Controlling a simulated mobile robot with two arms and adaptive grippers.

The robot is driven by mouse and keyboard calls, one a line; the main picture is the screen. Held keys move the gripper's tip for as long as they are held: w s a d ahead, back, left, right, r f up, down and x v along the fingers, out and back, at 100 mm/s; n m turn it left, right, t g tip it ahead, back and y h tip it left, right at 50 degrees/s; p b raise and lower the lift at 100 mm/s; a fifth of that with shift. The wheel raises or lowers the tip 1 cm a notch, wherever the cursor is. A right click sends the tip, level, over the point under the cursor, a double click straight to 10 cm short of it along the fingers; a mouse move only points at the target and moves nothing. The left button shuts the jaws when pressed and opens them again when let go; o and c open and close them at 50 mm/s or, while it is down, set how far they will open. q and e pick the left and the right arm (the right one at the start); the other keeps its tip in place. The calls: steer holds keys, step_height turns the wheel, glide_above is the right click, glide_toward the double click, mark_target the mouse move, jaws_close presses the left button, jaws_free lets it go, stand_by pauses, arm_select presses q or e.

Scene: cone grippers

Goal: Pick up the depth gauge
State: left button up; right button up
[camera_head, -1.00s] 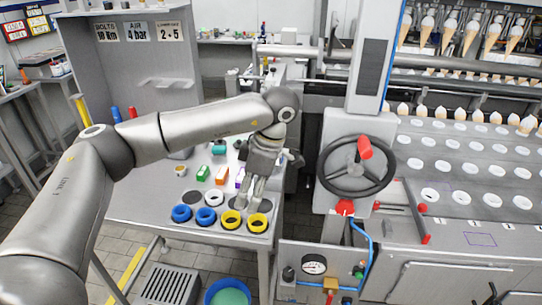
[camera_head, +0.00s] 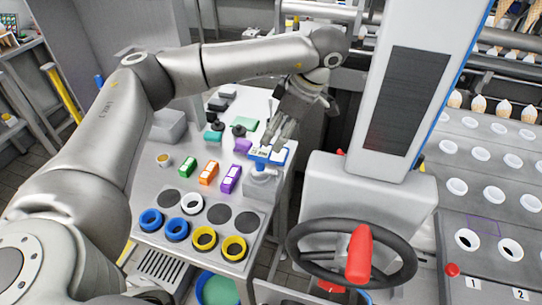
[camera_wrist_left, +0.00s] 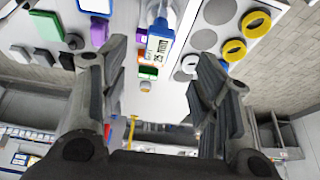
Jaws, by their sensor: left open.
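A blue piece with a white label, which looks like the depth gauge (camera_head: 266,155), sits on a small grey block (camera_head: 262,182) at the right side of the grey table. My left gripper (camera_head: 277,136) is open and empty, with its fingertips just above and behind the gauge, close to it. In the left wrist view the gauge (camera_wrist_left: 160,47) shows its printed label at the top middle, beyond the gap between my open fingers (camera_wrist_left: 160,68). Whether a finger touches it cannot be told. My right gripper is not in view.
Green (camera_head: 187,167), orange (camera_head: 208,173) and purple (camera_head: 231,179) blocks stand left of the gauge. Blue (camera_head: 152,220) and yellow (camera_head: 205,239) rings lie in front. A handwheel (camera_head: 315,232) and grey machine column (camera_head: 415,90) stand close on the right.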

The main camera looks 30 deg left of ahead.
mark_target(261, 152)
arm_select(q)
steer(key=f, duration=0.1)
steer(key=s+a+f, duration=0.1)
steer(key=f, duration=0.1)
steer(key=shift+s+a+f, duration=0.3)
steer(key=shift+a+f, duration=0.1)
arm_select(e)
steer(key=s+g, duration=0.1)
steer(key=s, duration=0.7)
arm_select(q)
steer(key=shift+w+a+f, duration=0.15)
steer(key=shift+f, duration=0.15)
steer(key=shift+w+a+f+p, duration=0.15)
steer(key=shift+a+f+p, duration=0.5)
steer(key=shift+f+p, duration=0.4)
steer(key=shift+p+x, duration=0.5)
steer(key=shift+x, duration=0.55)
steer(key=shift+w+a+f, duration=0.1)
steer(key=shift+a+f, duration=0.15)
steer(key=shift+f, duration=0.05)
steer(key=shift+d+f, duration=0.1)
steer(key=c, duration=0.5)
jaws_close()
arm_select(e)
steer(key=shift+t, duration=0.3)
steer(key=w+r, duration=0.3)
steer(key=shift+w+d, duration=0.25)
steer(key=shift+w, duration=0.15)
